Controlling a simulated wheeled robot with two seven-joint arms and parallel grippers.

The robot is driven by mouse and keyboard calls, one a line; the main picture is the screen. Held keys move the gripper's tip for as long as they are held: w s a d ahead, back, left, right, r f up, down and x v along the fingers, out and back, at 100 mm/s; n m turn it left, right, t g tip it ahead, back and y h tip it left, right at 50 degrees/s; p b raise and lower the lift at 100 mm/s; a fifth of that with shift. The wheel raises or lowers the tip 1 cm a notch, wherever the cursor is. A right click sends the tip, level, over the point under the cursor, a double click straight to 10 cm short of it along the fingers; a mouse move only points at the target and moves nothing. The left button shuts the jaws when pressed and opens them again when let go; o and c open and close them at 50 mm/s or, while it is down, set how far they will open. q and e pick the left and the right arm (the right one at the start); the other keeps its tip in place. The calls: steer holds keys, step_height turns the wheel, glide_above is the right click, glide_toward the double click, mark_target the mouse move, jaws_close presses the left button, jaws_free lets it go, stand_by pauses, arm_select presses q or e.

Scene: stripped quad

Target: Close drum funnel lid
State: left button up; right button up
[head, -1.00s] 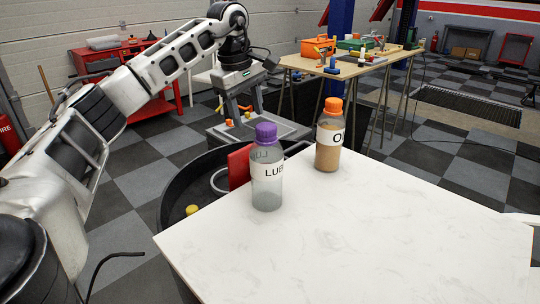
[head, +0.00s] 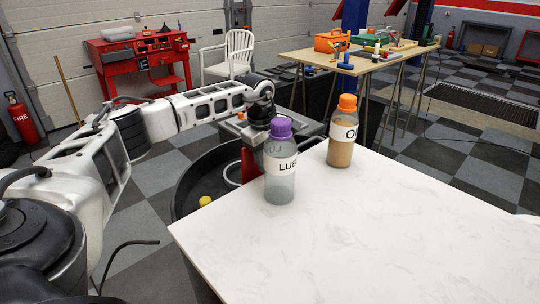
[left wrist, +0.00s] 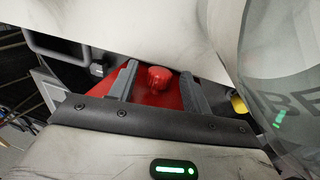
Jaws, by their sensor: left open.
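The black drum funnel (head: 190,185) is a round open pan beside the white table's left edge. Its red lid (head: 250,165) stands raised, partly hidden behind the purple-capped bottle and my arm. In the left wrist view, the red lid (left wrist: 150,98) and its round red knob (left wrist: 159,76) lie between the two fingers of my left gripper (left wrist: 159,68). The gripper is open; gaps show on both sides of the knob. In the head view the fingers are hidden behind the bottle. My right gripper is in neither view.
The purple-capped bottle (head: 280,175) stands very close to my left gripper, at the edge of the white table (head: 340,235). An orange-capped bottle (head: 342,140) stands farther right. A yellow object (head: 205,201) lies in the funnel. The table's front is clear.

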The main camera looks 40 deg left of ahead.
arm_select(q)
jaws_close()
steer(key=shift+a, duration=0.1)
